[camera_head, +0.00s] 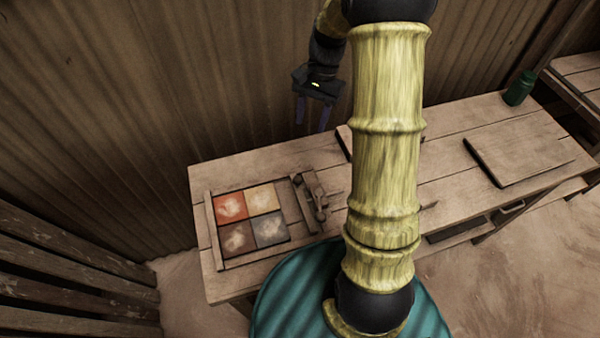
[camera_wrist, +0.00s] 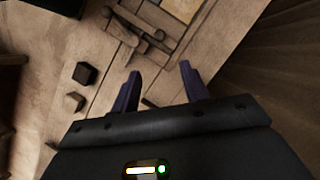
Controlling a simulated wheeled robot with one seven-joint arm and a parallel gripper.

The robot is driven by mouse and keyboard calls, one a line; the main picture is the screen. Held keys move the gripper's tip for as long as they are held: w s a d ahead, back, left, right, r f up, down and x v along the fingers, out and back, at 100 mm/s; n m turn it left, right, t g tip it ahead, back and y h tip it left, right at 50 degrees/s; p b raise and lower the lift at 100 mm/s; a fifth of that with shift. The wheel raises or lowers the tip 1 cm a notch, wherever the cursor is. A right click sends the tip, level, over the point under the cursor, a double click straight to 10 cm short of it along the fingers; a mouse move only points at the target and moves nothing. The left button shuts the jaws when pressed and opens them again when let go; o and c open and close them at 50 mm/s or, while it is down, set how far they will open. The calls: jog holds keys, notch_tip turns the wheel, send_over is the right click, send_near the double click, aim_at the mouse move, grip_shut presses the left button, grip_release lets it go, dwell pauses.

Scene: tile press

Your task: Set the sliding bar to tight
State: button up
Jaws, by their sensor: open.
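The tile press is a wooden frame (camera_head: 209,232) on the left end of the bench, holding several coloured square tiles (camera_head: 250,218). The sliding bar (camera_head: 303,204) appears to be the upright wooden strip just right of the tiles, with dark knobs or a lever (camera_head: 320,201) beside it. In the wrist view, the bar and lever parts (camera_wrist: 140,32) show near the top, beyond the fingers. My gripper (camera_head: 311,125) is open and empty, raised above the bench's back edge. Its two purple fingers (camera_wrist: 159,70) are apart and touch nothing. My arm hides the bench's middle.
The wooden bench (camera_head: 455,120) runs to the right, with a flat board (camera_head: 520,147) and a green bottle (camera_head: 519,88) on it. A corrugated wall (camera_head: 180,80) stands close behind.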

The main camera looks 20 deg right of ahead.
aim_at(298, 177)
jog(key=x, duration=1.7)
jog(key=shift+s+a+f+p, duration=0.15)
jog(key=shift+p, duration=0.25)
jog(key=shift+c, duration=0.3)
grip_shut()
